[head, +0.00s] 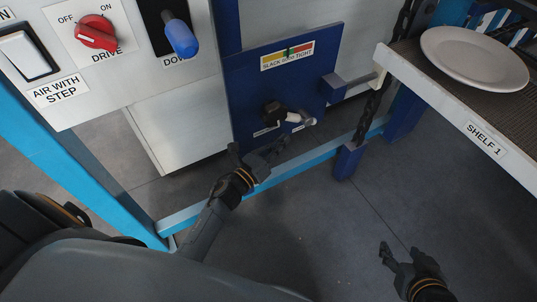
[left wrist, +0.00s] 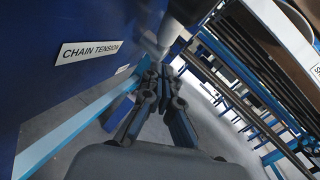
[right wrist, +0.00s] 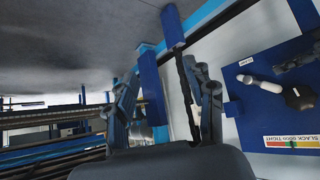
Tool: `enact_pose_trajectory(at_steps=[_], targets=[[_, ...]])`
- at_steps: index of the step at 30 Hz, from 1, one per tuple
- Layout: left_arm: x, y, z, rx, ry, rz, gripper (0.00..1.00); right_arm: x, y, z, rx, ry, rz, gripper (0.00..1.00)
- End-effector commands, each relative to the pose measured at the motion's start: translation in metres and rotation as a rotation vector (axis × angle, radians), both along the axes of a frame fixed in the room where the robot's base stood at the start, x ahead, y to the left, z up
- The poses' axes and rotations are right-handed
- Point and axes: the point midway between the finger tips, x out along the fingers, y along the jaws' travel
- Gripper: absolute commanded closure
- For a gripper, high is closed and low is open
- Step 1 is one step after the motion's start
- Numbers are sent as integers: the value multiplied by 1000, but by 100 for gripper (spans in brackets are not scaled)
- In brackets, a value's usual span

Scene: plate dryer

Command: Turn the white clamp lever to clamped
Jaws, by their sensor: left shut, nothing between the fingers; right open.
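The white clamp lever (head: 293,118) sits on the blue chain tension panel (head: 250,85), just right of a black knob (head: 273,112). In the right wrist view the lever (right wrist: 262,84) lies almost level beside the knob (right wrist: 300,97). Its small labels are too small to read. My left gripper (head: 264,154) is shut and empty, below the lever and apart from it. In the left wrist view its fingers (left wrist: 164,82) are close together, below a pale rounded part that may be the lever. My right gripper (head: 402,259) is open and empty, low at the right, far from the panel.
A slack-to-tight gauge (head: 288,55) is above the knob. A light blue rail (head: 310,153) runs below the panel. A chain (head: 370,105) hangs to its right, by shelf 1 (head: 450,97) with a white plate (head: 474,57). The floor between my grippers is clear.

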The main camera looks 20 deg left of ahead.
Motion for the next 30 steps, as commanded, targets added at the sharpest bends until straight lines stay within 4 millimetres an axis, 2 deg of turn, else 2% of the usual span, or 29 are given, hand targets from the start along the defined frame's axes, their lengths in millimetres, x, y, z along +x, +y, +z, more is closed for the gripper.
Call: enact_pose_trajectory(at_steps=[1, 7, 21, 27, 30], targets=[[6, 2, 11, 5, -4, -1, 100, -8, -3, -2, -10, 44, -4, 46], [19, 3, 23, 3, -1, 0, 100, -27, -9, -13, -32, 143, -11, 46], [22, 2, 27, 2, -1, 0, 100, -33, -11, -16, -38, 174, -13, 46], [24, 1, 38, 3, -1, 1, 100, -52, -17, -23, -57, 266, -21, 46], [24, 0, 39, 2, -1, 1, 100, -53, -18, -24, -60, 275, -22, 46]])
